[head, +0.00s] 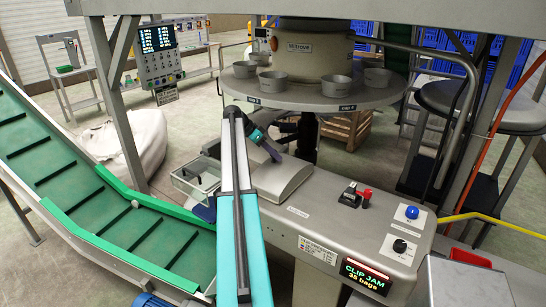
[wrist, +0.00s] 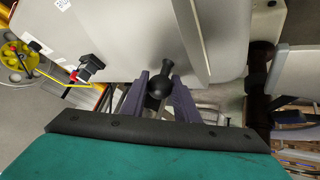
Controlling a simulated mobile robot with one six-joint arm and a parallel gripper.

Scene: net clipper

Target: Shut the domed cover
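The domed cover (head: 284,174) is a grey rounded hood on the grey clipper machine, just right of my arm in the head view. I cannot tell from here how far open it stands. My gripper (head: 270,151) is at the cover's upper left side. In the wrist view, my gripper's (wrist: 160,82) two purple fingers stand on either side of a black ball knob (wrist: 158,88) on a short stem. The fingers look close to the ball, but whether they press on it is unclear. My arm hides part of the machine behind it in the head view.
A round table with grey cups (head: 290,95) stands behind the cover. A clear box (head: 196,180) is left of my arm, beside the green conveyor (head: 75,170). Red and black switches (head: 356,195), a blue button (head: 412,212) and a "CLIP JAM" display (head: 365,275) are at right.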

